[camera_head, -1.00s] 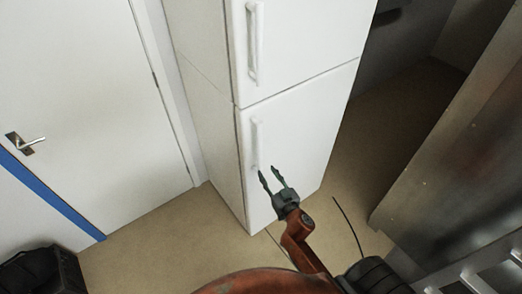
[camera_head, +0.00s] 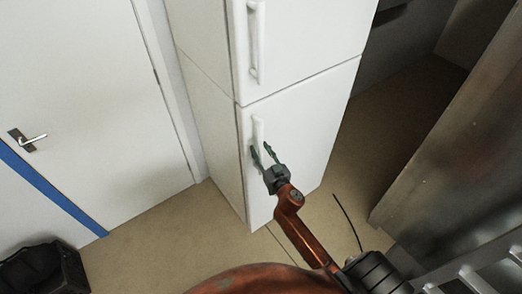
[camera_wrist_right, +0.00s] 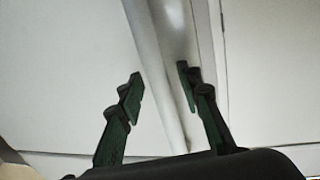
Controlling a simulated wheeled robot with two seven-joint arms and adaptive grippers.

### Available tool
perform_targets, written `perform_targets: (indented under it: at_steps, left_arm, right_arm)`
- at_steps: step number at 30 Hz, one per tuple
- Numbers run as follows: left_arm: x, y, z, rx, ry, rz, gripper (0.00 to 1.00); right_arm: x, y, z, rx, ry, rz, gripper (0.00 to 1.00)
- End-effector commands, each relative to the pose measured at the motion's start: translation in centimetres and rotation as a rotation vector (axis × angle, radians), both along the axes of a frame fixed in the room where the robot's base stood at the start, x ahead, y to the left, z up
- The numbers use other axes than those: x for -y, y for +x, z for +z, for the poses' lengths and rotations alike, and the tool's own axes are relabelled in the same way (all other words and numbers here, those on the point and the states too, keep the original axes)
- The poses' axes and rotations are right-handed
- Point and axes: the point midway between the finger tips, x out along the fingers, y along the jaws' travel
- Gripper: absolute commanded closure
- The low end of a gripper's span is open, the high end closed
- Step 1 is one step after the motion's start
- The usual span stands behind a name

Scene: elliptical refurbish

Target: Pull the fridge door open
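The white fridge (camera_head: 305,115) stands in the middle of the head view, with an upper and a lower door, both shut. The lower door (camera_head: 315,125) has a vertical white handle (camera_head: 258,130) near its left edge. My right gripper (camera_head: 261,149) is open at the lower part of this handle. In the right wrist view the handle (camera_wrist_right: 158,80) runs between the two open green fingers (camera_wrist_right: 160,78), with a gap visible on each side. I cannot tell how deep the handle sits between them. My left gripper is not in view.
The upper fridge door has its own handle (camera_head: 256,45). A white room door (camera_head: 90,90) with a lever handle stands to the left. A dark object (camera_head: 45,270) lies at the lower left. A metal surface (camera_head: 460,150) is on the right. Floor (camera_head: 190,235) is clear before the fridge.

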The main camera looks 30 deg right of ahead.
Motion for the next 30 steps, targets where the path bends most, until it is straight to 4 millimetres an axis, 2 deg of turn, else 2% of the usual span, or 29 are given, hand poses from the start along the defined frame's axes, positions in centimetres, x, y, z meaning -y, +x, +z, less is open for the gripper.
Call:
perform_targets:
  at_steps: [3, 17, 30]
  left_arm:
    - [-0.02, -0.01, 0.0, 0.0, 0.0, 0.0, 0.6]
    - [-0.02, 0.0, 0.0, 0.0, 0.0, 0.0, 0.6]
    - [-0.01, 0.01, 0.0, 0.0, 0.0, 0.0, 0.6]
  right_arm:
    - [0.0, -0.02, 0.01, 0.0, 0.0, 0.0, 0.69]
    - [0.01, -0.04, 0.02, 0.0, 0.0, 0.0, 1.0]
    - [0.0, -0.04, 0.02, 0.0, 0.0, 0.0, 1.0]
